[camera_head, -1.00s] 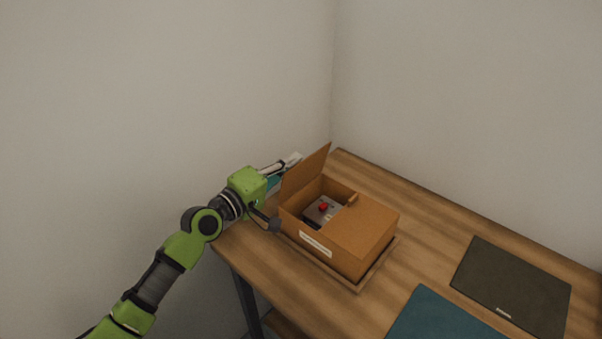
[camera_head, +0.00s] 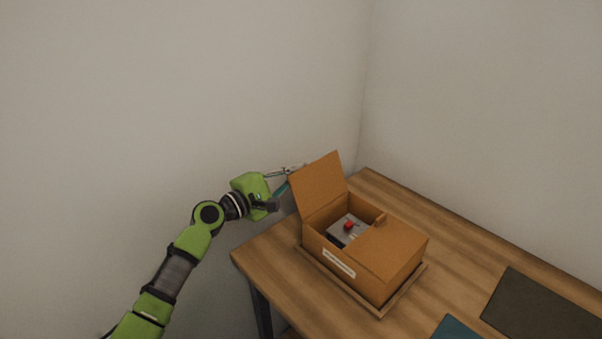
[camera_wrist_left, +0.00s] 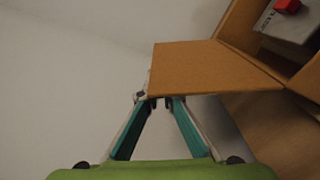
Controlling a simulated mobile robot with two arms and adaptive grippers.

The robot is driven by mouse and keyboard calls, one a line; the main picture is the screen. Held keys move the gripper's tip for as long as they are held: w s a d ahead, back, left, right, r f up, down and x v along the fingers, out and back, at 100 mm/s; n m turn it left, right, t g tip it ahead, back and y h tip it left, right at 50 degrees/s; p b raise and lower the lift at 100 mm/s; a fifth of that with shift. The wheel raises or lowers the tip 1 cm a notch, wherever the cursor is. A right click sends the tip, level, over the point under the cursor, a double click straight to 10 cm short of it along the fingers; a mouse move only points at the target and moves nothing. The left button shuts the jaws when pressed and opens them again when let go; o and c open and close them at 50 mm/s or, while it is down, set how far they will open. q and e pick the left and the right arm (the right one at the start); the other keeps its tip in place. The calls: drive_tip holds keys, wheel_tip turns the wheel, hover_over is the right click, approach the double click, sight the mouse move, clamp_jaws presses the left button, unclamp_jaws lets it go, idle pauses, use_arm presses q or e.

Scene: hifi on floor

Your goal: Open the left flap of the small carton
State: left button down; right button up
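The small carton (camera_head: 390,245) is a brown cardboard box with a white label on its front. Its left flap (camera_head: 318,184) stands up and leans outward to the left; the right half of the top is covered. Inside lies a grey device (camera_head: 347,229) with a red knob. My left gripper (camera_head: 292,174) is at the flap's outer left side. In the left wrist view, its teal fingers (camera_wrist_left: 162,100) converge almost together at the edge of the flap (camera_wrist_left: 205,68), and their tips are partly hidden. No grip on the flap shows. My right gripper is out of view.
The carton stands on a shallow tray (camera_head: 381,312) on the wooden table (camera_head: 272,255), near its left edge. A dark mat (camera_head: 545,308) and a teal mat (camera_head: 456,329) lie to the right. Walls rise behind and left.

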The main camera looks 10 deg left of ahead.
use_arm(q)
drive_tip(key=shift+f, duration=0.1)
idle(0.4)
drive_tip(key=c, duration=2.2)
unclamp_jaws()
drive_tip(key=shift+c, duration=0.2)
drive_tip(key=v, duration=1.2)
